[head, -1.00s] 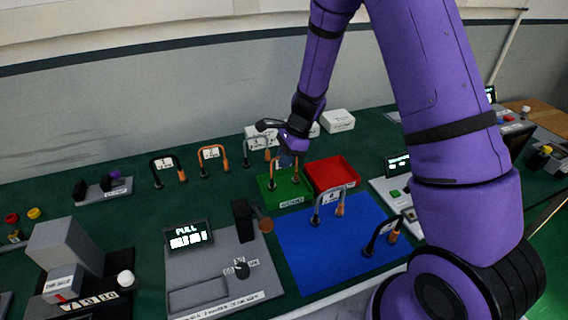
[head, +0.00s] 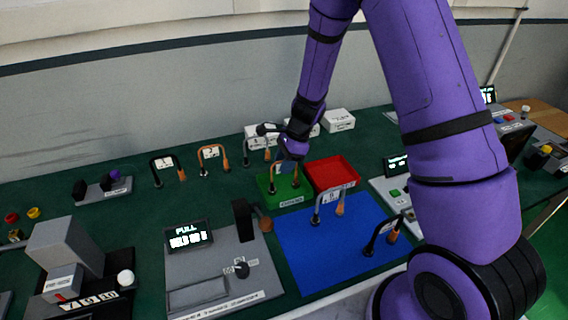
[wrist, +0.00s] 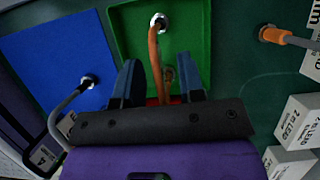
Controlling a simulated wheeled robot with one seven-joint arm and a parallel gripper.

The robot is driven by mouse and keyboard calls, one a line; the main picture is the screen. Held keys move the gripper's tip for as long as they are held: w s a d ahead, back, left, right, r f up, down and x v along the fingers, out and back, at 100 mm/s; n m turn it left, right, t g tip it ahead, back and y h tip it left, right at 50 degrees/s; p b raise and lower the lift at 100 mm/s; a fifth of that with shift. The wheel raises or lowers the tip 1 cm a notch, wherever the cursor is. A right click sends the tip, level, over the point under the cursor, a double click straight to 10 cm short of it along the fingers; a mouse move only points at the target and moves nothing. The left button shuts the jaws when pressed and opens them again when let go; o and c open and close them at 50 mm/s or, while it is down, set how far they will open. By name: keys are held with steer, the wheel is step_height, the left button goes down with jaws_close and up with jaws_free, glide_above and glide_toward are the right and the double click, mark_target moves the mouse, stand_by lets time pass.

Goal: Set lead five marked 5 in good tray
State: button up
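A lead (head: 272,184) with one dark end and one orange end stands in the green tray (head: 306,190). Its number is hidden. My gripper (head: 289,164) is directly over the tray with its fingers pointing down. In the wrist view the lead's orange part (wrist: 153,50) passes between my two blue fingers (wrist: 158,75), which are spread with gaps on both sides. The green tray (wrist: 195,25) lies below them, and a metal lead end (wrist: 158,21) shows in it.
The red tray (head: 332,172) adjoins the green one on the right. Leads (head: 331,196) and (head: 384,232) stand on the blue mat (head: 310,262). Leads marked 1 (head: 165,165) and 2 (head: 211,154) stand at the back. White boxes (head: 339,120) stand behind. A grey tester (head: 215,265) is in front.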

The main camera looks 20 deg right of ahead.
steer(key=v, duration=1.2)
steer(key=s+r+n+t+h, duration=0.25)
steer(key=s+r+n, duration=1.05)
steer(key=s+r, duration=0.75)
steer(key=s+d+r+n+t+h, duration=0.2)
steer(key=s+n, duration=0.3)
steer(key=s, duration=0.4)
steer(key=shift+s+r+t, duration=0.3)
steer(key=shift+r+t, duration=0.05)
steer(key=shift+r, duration=0.3)
steer(key=shift+d, duration=0.1)
